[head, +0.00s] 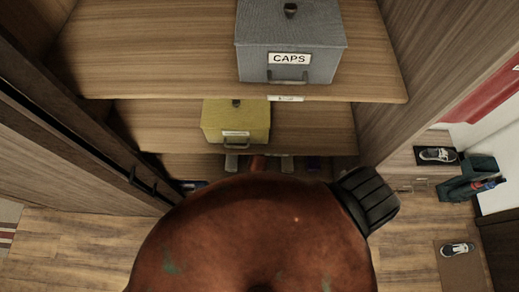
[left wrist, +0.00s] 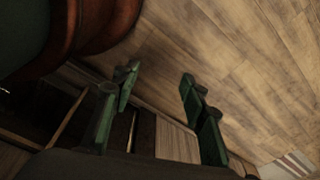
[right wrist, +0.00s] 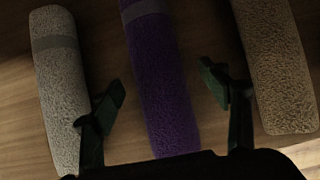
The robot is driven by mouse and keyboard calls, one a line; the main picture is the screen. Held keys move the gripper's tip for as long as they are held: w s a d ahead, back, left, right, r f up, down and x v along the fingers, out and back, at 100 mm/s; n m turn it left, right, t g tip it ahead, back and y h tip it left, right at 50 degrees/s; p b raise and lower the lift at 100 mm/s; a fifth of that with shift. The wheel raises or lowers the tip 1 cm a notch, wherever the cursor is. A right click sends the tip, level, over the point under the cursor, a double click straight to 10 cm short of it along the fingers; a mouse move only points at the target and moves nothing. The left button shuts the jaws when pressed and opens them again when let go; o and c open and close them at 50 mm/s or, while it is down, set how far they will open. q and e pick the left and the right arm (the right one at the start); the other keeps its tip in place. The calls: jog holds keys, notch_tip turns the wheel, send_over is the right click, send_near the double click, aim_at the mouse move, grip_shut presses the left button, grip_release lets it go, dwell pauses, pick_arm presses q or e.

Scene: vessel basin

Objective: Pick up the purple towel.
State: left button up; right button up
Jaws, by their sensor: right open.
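The purple towel (right wrist: 160,75) is rolled up and lies on a wooden surface in the middle of the right wrist view. My right gripper (right wrist: 161,84) is open, with one finger to each side of the towel as seen in that view. I cannot tell how far the fingertips are above it. The towel's near end is close to the gripper's body. My left gripper (left wrist: 158,78) is open and empty, with wood flooring behind it in the left wrist view. Neither gripper shows in the head view, where my own body hides the lower middle.
A whitish rolled towel (right wrist: 58,85) and a tan one (right wrist: 275,65) lie on either side of the purple one. In the head view, a grey CAPS box (head: 290,45) and a yellow box (head: 236,122) stand on shelves. A cabinet wall (head: 425,60) bounds the right.

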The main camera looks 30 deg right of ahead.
jog(key=shift+w+d+f+p, duration=0.15)
jog(key=shift+w+d, duration=0.2)
jog(key=shift+w, duration=0.25)
jog(key=shift+w+d+r+p, duration=0.15)
jog(key=shift+w+d, duration=0.15)
jog(key=shift+w, duration=0.25)
jog(key=shift+w+d+f, duration=0.1)
jog(key=shift+f, duration=0.4)
jog(key=shift+c, duration=1.3)
jog(key=c, duration=1)
pick_arm(q)
jog(key=shift+s+a+r, duration=0.1)
jog(key=shift+s+r, duration=0.35)
jog(key=shift+s, duration=0.15)
pick_arm(e)
jog(key=shift+c, duration=0.5)
jog(key=shift+r, duration=0.2)
